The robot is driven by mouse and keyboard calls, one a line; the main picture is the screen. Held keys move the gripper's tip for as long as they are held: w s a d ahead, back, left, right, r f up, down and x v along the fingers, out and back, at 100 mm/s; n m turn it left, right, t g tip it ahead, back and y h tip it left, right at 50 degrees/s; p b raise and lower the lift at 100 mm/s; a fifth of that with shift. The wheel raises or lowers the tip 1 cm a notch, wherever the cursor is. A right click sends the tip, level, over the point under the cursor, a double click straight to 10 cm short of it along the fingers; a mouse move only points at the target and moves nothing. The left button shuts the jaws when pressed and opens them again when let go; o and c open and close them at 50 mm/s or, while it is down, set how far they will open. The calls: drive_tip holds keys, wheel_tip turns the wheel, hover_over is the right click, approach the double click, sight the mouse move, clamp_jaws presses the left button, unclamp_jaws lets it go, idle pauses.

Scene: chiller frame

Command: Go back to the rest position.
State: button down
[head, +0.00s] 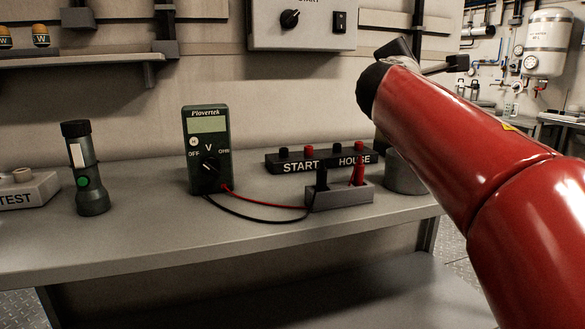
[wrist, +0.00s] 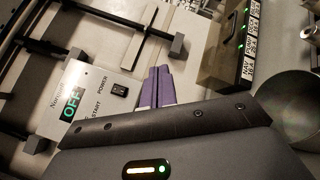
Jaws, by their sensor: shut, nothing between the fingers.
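My gripper shows in the wrist view with its two purple fingers (wrist: 157,76) close together and nothing between them. The fingers appear in front of a pale control box marked OFF, START and POWER (wrist: 88,105); I cannot tell how far apart they are. In the head view my red arm comes in from the right and reaches up past the bench, and its dark wrist end is near the wall at the upper right. The fingers cannot be made out there.
The grey bench (head: 130,237) holds a flashlight (head: 85,170), a multimeter (head: 206,150), a START/HOUSE terminal block (head: 292,161), a probe holder (head: 340,197) with red and black probes, and a grey round container (head: 405,178) near my arm. A wall control box (head: 302,25) hangs above.

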drive_tip(key=s+a+f+m+g+y, duration=0.2)
drive_tip(key=s+f+m, duration=0.4)
drive_tip(key=s+f, duration=0.4)
drive_tip(key=s+a+f+m+g+y, duration=0.2)
drive_tip(key=s+f+m+g+y, duration=0.2)
drive_tip(key=s+f, duration=0.6)
drive_tip(key=s+a+f+m+g+y, duration=0.2)
drive_tip(key=s+f+m+g, duration=0.3)
drive_tip(key=f, duration=1.7)
drive_tip(key=s+m+y, duration=0.1)
drive_tip(key=s+m, duration=0.2)
drive_tip(key=s, duration=0.2)
drive_tip(key=shift+s+a+f+g+y, duration=0.2)
drive_tip(key=shift+a+f+g+y, duration=0.1)
drive_tip(key=shift+y, duration=0.1)
